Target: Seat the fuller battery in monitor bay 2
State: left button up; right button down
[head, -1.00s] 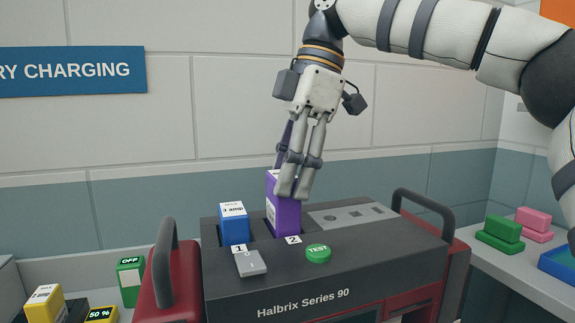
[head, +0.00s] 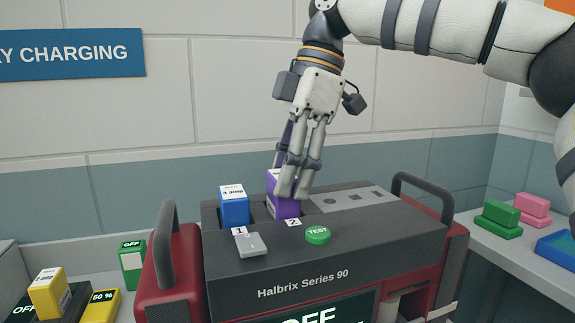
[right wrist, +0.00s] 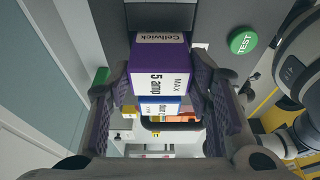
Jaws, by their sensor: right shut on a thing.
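The monitor (head: 345,235), a dark and red case marked Halbrix Series 90, stands in the middle of the head view. A purple battery (head: 286,208) stands upright partway in the bay beside the 2 label (head: 293,222). Its label reads Cellwick, MAX, 5 amp in the right wrist view (right wrist: 160,72). My right gripper (head: 293,192) is shut on its upper part from above; the fingers hide some of it. A blue battery (head: 234,208), apparently 3 amp, stands in bay 1 to the left. My left gripper is out of view.
A grey switch (head: 250,244) and green TEST button (head: 318,235) sit in front of the bays. Handles rise at both monitor ends. Green (head: 502,215) and pink blocks lie at right.

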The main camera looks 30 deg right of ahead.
jog(key=shift+f, duration=0.7)
jog(key=c, duration=0.7)
grip_release()
jog(key=shift+f, duration=0.1)
jog(key=v, duration=1.2)
